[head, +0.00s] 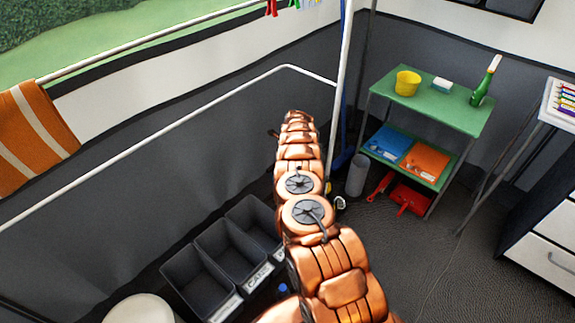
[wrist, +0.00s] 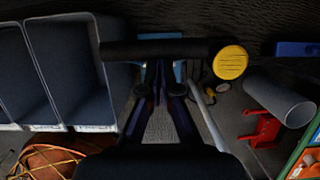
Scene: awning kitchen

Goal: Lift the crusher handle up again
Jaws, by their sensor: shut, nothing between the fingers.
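The crusher handle (wrist: 120,49) appears to be the black horizontal bar across the upper middle of the wrist view, with a yellow round disc (wrist: 230,62) by its right end. My gripper (wrist: 160,70) is shut and empty, its fingertips at the bar. I cannot tell whether they touch it. A bit of blue (wrist: 178,70) shows behind the fingertips, perhaps part of the crusher. In the head view my copper-coloured arm reaches away from me and hides my gripper and most of the crusher. A small dark stub sticks out left of the arm's far end.
Black bins (head: 200,279), one labelled for cans, stand left of my arm. A grey cylinder (head: 357,174) and a red dustpan (head: 408,199) are on the floor at right, near a green shelf (head: 440,105). A white rail (head: 160,140) runs along the wall.

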